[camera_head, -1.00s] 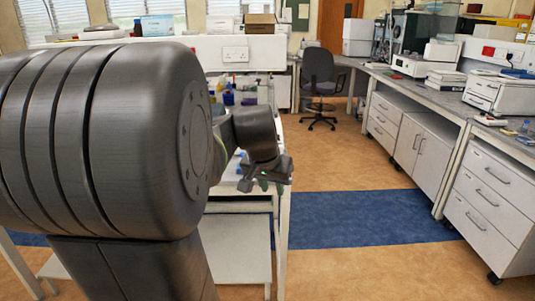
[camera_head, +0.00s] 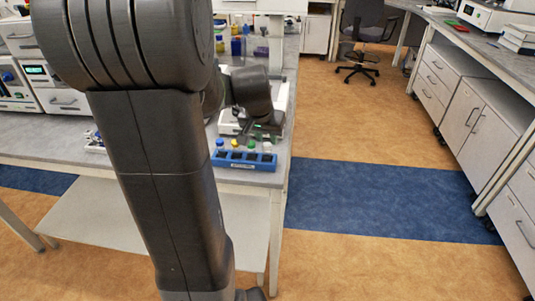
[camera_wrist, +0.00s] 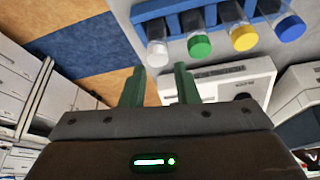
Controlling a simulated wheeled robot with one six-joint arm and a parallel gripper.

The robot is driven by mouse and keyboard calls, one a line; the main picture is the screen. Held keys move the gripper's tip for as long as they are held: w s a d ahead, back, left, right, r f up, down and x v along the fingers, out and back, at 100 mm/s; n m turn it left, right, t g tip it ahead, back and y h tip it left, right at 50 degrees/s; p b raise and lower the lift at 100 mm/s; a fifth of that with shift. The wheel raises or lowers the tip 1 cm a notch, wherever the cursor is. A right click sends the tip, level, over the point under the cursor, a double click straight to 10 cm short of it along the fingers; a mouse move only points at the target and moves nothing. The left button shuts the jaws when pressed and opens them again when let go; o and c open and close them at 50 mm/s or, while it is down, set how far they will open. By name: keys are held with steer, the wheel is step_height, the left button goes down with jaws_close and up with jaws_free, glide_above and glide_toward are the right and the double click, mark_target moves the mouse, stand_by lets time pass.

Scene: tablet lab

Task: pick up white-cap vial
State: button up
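The white-cap vial (camera_wrist: 157,50) stands in the blue rack (camera_head: 232,164), at the right end of the row in the head view and the left end in the wrist view. Its cap (camera_head: 267,147) shows in the head view. My gripper (camera_wrist: 160,80) is open and empty, with its two green fingers apart. In the wrist view the white cap lies beyond the fingertips, roughly in line with the gap between them. In the head view my gripper (camera_head: 262,134) is close to the rack, above and behind it; the fingers are hard to make out there.
Green-cap (camera_wrist: 199,46), yellow-cap (camera_wrist: 243,38) and blue-cap (camera_wrist: 289,27) vials stand beside the white one. A white device (camera_wrist: 235,78) is close to my gripper. The bench edge is just right of the rack; floor beyond is clear.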

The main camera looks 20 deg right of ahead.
mark_target(267, 145)
steer(key=f, duration=0.4)
steer(key=shift+w+d, duration=0.15)
steer(key=shift+d, duration=0.05)
steer(key=shift+w+d+f, duration=0.2)
steer(key=shift+f, duration=0.4)
jaws_close()
